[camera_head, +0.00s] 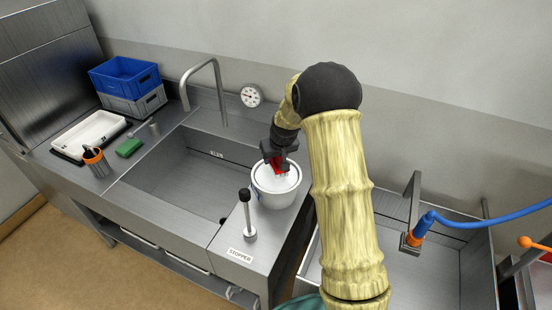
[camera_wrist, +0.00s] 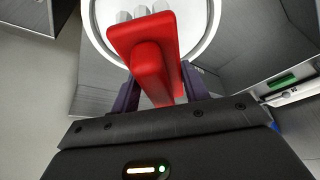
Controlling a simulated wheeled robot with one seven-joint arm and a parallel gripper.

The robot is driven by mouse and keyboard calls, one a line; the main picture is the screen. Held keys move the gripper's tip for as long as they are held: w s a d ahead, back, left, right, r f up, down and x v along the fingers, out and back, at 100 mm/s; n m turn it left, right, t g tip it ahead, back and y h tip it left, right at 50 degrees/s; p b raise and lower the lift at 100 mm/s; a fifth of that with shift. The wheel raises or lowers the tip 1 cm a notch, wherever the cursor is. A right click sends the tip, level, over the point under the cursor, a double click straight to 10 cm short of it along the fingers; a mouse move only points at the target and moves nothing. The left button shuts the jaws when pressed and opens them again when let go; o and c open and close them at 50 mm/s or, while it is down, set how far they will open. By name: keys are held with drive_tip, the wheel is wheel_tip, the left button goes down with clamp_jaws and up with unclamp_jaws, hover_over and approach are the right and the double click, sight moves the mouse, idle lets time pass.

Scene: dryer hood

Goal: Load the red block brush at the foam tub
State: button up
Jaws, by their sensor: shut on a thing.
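My gripper (camera_head: 279,155) is shut on the red block brush (camera_head: 277,166), just above the mouth of the white foam tub (camera_head: 276,196). In the wrist view the red brush (camera_wrist: 148,50) sits between the two dark fingers of my gripper (camera_wrist: 160,92), in front of the round white tub (camera_wrist: 205,35). White foam shows inside the rim, with pale grey lumps beyond the brush. The brush's lower side is hidden, so I cannot tell whether it touches the foam. The tub stands on the steel counter right of the sink.
A stopper with a black knob (camera_head: 244,196) stands just left of the tub. The empty sink basin (camera_head: 190,165) lies further left, with a curved faucet (camera_head: 215,85) behind it. A green block (camera_head: 129,147), an orange-rimmed cup (camera_head: 95,161) and stacked crates (camera_head: 125,75) stand at far left.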

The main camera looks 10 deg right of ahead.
drive_tip(key=shift+r+p, duration=0.65)
drive_tip(key=shift+r, duration=0.6)
